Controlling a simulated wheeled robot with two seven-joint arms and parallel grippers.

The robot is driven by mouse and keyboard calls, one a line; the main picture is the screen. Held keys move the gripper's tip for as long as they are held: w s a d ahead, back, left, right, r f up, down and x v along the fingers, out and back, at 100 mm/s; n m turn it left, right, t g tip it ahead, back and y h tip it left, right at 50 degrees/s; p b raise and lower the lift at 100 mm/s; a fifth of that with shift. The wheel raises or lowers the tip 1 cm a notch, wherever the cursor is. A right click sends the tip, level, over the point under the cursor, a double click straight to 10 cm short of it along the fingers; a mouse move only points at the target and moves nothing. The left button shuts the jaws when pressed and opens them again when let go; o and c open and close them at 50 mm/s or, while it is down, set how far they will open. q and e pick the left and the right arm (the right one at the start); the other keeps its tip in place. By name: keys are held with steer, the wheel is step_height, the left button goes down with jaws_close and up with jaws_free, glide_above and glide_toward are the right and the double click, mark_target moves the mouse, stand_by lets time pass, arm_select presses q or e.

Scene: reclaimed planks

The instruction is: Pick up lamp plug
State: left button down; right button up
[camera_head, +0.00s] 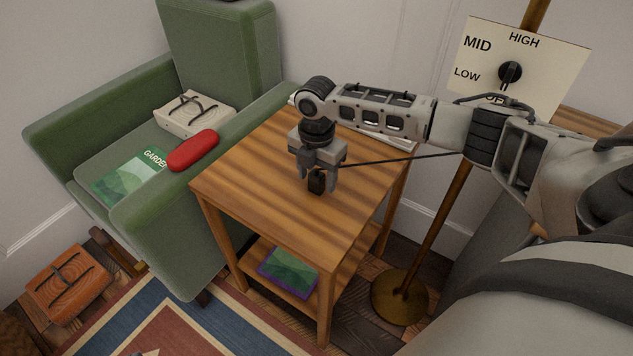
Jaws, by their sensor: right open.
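The lamp plug (316,183) is a small black block at the wooden side table's (253,191) top. A thin dark cord (400,159) runs from near it to the right, toward the lamp's brass pole (440,222). My right gripper (318,187) points down over the table with its fingers open, one on each side of the plug. I cannot tell whether the fingers touch it. The gripper body hides part of the cord's end. My left gripper is not in view.
A green armchair (140,215) on the left holds a green book (128,178), a red case (194,151) and a cream box (194,115). A dial sign (540,62) is at upper right. A purple-edged book (290,270) lies on the table's lower shelf. The table top's front is clear.

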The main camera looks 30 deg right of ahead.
steer(key=c, duration=1.1)
steer(key=shift+o, duration=0.2)
steer(key=shift+r, duration=0.15)
